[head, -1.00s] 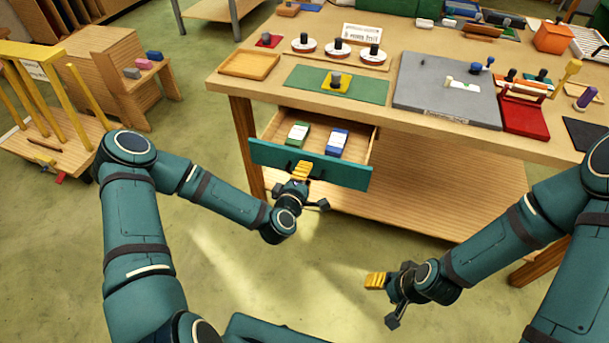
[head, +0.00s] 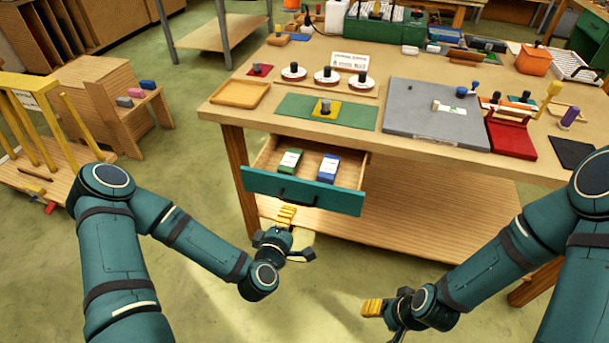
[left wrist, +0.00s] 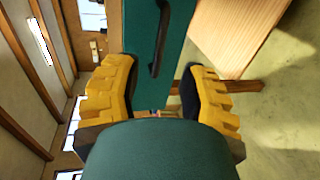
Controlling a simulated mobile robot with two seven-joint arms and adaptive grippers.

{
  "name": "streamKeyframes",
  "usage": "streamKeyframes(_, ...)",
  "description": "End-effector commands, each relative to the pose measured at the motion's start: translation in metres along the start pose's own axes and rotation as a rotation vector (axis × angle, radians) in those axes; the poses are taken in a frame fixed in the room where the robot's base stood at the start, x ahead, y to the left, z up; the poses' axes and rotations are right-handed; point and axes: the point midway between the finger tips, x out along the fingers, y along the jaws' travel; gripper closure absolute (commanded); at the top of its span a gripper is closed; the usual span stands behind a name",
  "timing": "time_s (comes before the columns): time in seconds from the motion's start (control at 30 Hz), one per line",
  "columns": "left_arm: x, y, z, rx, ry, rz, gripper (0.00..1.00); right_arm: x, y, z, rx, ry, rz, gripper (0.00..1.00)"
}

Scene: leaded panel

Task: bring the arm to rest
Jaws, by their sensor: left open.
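My left gripper (head: 286,216) hangs low in front of the workbench, just below and apart from the open drawer's teal front (head: 302,191). In the left wrist view its yellow fingers (left wrist: 158,100) are spread apart with nothing between them. The drawer front (left wrist: 148,40) and its dark handle (left wrist: 160,42) show beyond the fingers. My right gripper (head: 372,307) is low at the lower right, in front of the bench and clear of it. Its yellow fingertips overlap from this angle, so its opening cannot be told.
The drawer sticks out and holds a green-and-white box (head: 290,161) and a blue-and-white box (head: 328,168). The bench top (head: 235,112) carries a wooden tray (head: 240,93), a green mat (head: 355,115) and a grey board (head: 410,122). A yellow-posted rack (head: 40,125) stands left. The floor before the bench is clear.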

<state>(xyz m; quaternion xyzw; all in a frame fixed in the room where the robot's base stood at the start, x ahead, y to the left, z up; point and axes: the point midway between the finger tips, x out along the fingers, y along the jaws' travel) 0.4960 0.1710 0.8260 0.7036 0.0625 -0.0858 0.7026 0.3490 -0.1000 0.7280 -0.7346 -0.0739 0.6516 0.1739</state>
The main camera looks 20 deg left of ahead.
Motion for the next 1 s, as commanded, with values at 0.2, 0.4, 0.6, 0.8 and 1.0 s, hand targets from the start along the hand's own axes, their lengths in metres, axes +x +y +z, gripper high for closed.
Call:
streamKeyframes(0.2, 0.000, -0.004, 0.007, 0.027, -0.029, -0.020, 0.59, 0.000, 0.000, 0.000, 0.000, 0.000, 0.000, 0.45)
streamKeyframes(0.4, -0.013, -0.045, 0.057, 0.299, -0.294, -0.214, 0.59, 0.000, 0.000, 0.000, 0.000, 0.000, 0.000, 0.45)
streamKeyframes(0.6, -0.058, -0.101, 0.086, 0.688, -0.663, -0.493, 0.59, 0.000, 0.000, 0.000, 0.000, 0.000, 0.000, 0.45)
streamKeyframes(0.8, -0.101, -0.123, 0.081, 0.917, -0.917, -0.691, 0.59, 0.000, 0.000, 0.000, 0.000, 0.000, 0.000, 0.45)
streamKeyframes(1.0, -0.119, -0.126, 0.075, 0.985, -1.019, -0.768, 0.59, 0.000, 0.000, 0.000, 0.000, 0.000, 0.000, 0.45)
